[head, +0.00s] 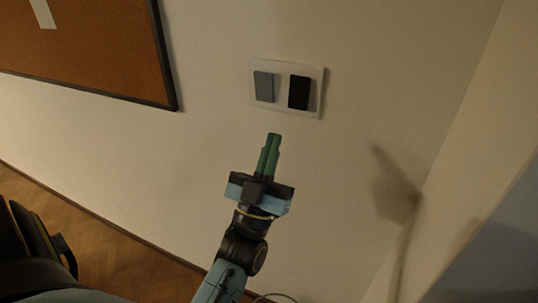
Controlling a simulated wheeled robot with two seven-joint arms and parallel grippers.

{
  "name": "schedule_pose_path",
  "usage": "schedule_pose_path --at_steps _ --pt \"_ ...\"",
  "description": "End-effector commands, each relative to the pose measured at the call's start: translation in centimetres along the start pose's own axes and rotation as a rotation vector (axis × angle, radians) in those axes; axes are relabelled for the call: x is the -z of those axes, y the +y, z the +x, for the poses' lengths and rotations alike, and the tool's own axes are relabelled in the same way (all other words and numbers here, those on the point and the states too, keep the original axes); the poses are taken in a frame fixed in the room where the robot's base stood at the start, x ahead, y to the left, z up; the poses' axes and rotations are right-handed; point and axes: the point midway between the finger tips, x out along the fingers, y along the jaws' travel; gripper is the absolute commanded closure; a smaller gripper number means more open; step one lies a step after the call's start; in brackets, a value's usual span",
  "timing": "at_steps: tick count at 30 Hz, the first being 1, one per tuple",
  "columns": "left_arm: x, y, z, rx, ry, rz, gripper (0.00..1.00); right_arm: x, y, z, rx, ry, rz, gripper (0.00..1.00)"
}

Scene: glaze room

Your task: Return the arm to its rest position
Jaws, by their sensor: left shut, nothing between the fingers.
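My left gripper (269,154) is raised in front of the pale wall, its green fingers pointing up and closed together with nothing between them. My left arm comes up from the bottom of the head view. In the picture, the fingertips are just below a white switch plate (313,94) on the wall. The plate carries a grey rocker (264,87) on the left and a black rocker (299,92) on the right. The fingertips appear apart from the plate. My right gripper does not show.
An orange-brown board (95,45) with a dark frame hangs at upper left. A wall corner runs down the right side. Wooden floor (110,262) shows at lower left. The wall around the gripper is clear, with the arm's shadow on the right.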

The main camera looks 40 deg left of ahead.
Motion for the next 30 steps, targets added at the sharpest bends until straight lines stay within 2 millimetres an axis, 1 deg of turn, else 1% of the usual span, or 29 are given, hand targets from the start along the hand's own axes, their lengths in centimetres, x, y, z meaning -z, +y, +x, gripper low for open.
schedule_pose_path --at_steps 1,3,9,20,23,26,29,30 --pt "0.1 0.0 -0.5 0.000 -0.002 0.000 1.00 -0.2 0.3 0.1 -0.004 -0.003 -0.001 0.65" --pt "0.2 0.0 -0.8 0.000 0.000 0.000 1.00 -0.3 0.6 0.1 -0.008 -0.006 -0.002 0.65" --pt "0.3 0.0 -1.0 0.000 0.001 0.000 1.00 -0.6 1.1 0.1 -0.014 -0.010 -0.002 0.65" --pt "0.2 0.0 -1.0 0.000 0.001 0.000 1.00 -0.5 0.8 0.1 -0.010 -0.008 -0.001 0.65" --pt "-0.2 0.1 -1.2 -0.004 -0.013 -0.002 1.00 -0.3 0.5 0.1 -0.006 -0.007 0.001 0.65" --pt "-2.6 0.8 -2.2 -0.024 -0.086 -0.012 1.00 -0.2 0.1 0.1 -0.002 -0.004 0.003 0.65" --pt "-7.4 2.2 -4.9 -0.067 -0.234 -0.030 1.00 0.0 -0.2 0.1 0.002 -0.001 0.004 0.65" --pt "-9.6 2.8 -6.6 -0.089 -0.310 -0.037 1.00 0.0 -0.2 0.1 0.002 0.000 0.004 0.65"
